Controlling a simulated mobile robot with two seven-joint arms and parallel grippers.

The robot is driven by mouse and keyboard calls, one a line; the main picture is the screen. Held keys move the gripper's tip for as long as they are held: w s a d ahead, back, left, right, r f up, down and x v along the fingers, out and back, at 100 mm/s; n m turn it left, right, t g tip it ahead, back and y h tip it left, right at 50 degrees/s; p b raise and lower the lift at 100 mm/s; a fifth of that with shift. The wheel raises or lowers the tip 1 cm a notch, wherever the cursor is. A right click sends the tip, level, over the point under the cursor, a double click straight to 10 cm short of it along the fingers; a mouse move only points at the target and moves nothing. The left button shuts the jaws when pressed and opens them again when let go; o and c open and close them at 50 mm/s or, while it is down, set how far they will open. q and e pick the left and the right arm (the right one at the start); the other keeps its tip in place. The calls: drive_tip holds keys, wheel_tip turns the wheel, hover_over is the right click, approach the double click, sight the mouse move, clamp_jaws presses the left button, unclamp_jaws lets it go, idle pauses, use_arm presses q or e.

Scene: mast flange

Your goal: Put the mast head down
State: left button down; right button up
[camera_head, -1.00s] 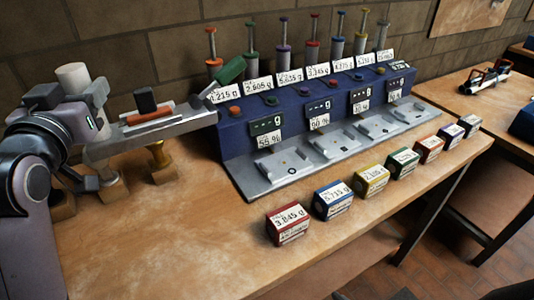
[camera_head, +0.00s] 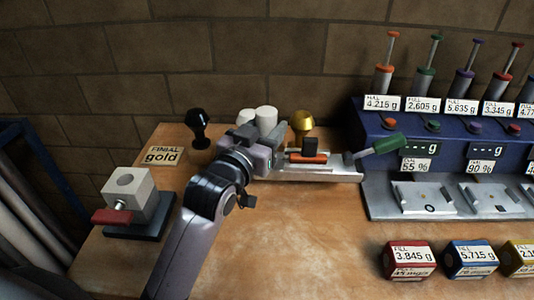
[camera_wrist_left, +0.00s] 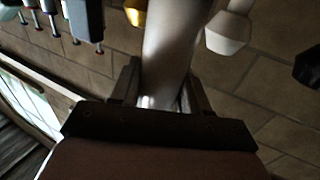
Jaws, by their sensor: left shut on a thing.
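My left gripper (camera_head: 266,150) is shut on a pale, smooth cylinder, which I take to be the mast head (camera_head: 266,118). In the head view its white top rises just above the jaws. In the left wrist view the cylinder (camera_wrist_left: 168,45) stands between the two fingers (camera_wrist_left: 160,90). The jaws and wrist hide where its lower end is, so I cannot tell whether it touches anything. A gold finial (camera_head: 301,122) stands close behind, to the right. My right gripper is out of view.
A holed block with a red handle (camera_head: 128,192) is far left. The blue station (camera_head: 450,155) is right. The front table middle is clear.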

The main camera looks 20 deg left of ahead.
use_arm(q)
drive_tip(key=shift+f+b, duration=0.3)
drive_tip(key=shift+f, duration=2.45)
drive_tip(key=c, duration=0.5)
unclamp_jaws()
drive_tip(key=shift+f, duration=0.15)
drive_tip(key=shift+c, duration=0.2)
